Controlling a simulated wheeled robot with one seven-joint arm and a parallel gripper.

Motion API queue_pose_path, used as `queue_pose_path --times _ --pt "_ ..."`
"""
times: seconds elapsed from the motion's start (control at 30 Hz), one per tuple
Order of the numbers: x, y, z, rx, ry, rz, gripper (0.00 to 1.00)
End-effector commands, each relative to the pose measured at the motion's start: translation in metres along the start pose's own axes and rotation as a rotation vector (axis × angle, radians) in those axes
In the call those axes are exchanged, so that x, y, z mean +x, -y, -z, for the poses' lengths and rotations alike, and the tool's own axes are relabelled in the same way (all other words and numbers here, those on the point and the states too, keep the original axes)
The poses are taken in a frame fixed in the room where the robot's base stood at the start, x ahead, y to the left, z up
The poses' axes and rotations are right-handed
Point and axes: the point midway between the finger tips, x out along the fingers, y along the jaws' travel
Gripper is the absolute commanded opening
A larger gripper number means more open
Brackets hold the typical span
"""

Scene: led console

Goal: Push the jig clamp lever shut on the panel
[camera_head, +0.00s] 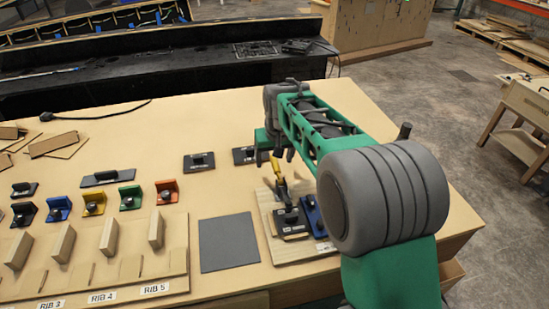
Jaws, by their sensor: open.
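A light wooden panel (267,210) lies near the table's right side. A clamp with a black base (291,219) stands on it. Its yellow-tipped lever (279,177) stands up from the base and leans toward the back. A blue block (311,213) sits beside the clamp on the right. My gripper (280,154) is above the far end of the panel, close to the lever's yellow tip. Its fingers are small and dark, and the jaws are open. I cannot tell whether they touch the lever. My green and grey arm hides the panel's right part.
A grey mat (228,242) lies left of the panel. Coloured brackets (130,197) and a wooden rack with upright ribs (110,236) fill the left. The table between mat and black blocks is clear.

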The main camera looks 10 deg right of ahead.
Motion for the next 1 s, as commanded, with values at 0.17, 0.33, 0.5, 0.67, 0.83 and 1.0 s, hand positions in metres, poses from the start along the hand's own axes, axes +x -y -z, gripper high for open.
queue_pose_path --times 0.17,0.33,0.5,0.67,0.83,1.0 --pt "0.0 0.0 0.0 0.0 0.0 0.0 0.73" --pt "-0.001 0.0 0.0 0.0 0.0 0.0 0.73" --pt "-0.016 0.0 0.005 0.0 -0.001 0.0 0.73" --pt "-0.034 0.0 0.011 0.0 -0.001 0.0 0.73" --pt "-0.053 0.0 0.017 0.0 0.0 0.0 0.73" --pt "-0.068 0.0 0.021 0.0 0.0 0.0 0.73"
